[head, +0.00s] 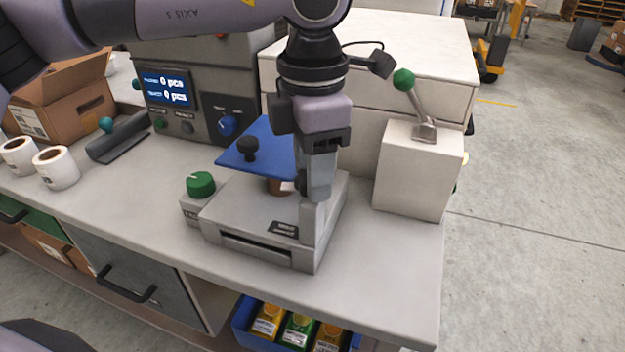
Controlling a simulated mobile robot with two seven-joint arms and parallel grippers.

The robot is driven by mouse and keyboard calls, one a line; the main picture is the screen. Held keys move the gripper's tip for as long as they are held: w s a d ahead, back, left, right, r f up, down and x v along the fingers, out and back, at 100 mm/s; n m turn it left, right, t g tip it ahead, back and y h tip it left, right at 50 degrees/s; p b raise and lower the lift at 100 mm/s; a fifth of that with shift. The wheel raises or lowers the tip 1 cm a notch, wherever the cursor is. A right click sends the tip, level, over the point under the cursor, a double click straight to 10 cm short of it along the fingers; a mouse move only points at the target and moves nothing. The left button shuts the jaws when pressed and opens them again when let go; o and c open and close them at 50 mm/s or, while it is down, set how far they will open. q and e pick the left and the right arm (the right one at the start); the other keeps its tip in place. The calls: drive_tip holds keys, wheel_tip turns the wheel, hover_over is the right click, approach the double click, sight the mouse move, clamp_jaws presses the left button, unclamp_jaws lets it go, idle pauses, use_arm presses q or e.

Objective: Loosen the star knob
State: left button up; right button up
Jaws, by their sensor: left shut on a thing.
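A grey bench device (255,206) stands on the worktop, with a blue plate (262,143) raised over its flat base and an upright post at its right. A black round-topped knob (248,147) stands free on the blue plate. My left gripper (314,194) points down at the post, right of the blue plate, and is shut on a small dark part (300,184), taken to be the star knob. The fingers hide most of it, so its shape and turn cannot be told. My right gripper is not in view.
A green dial (200,184) sits at the device's left corner. A white box with a green-balled lever (404,80) stands at right. Behind are a display panel (170,88) and white drawers (375,40). Paper rolls (57,167) stand at left. The front right worktop is clear.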

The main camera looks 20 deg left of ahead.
use_arm(q)
drive_tip(key=n+b, duration=0.1)
drive_tip(key=n, duration=0.1)
drive_tip(key=shift+f+n+b, duration=0.15)
drive_tip(key=shift+n+b, duration=0.2)
drive_tip(key=shift+n, duration=0.05)
drive_tip(key=n+b, duration=0.1)
drive_tip(key=n, duration=0.1)
drive_tip(key=shift+n, duration=0.4)
drive_tip(key=n+b, duration=0.1)
drive_tip(key=n, duration=0.1)
drive_tip(key=shift+n+b, duration=0.3)
drive_tip(key=shift+r+n+b, duration=0.2)
drive_tip(key=shift+n+b, duration=0.55)
drive_tip(key=shift+n, duration=1.45)
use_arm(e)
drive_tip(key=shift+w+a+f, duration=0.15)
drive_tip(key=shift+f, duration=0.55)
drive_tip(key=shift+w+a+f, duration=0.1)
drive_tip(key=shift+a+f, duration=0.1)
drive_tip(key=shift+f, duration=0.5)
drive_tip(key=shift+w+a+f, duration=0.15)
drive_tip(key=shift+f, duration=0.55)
use_arm(q)
drive_tip(key=shift+a, duration=0.1)
drive_tip(key=shift+w, duration=0.1)
drive_tip(key=o, duration=1.1)
drive_tip(key=shift+c, duration=0.2)
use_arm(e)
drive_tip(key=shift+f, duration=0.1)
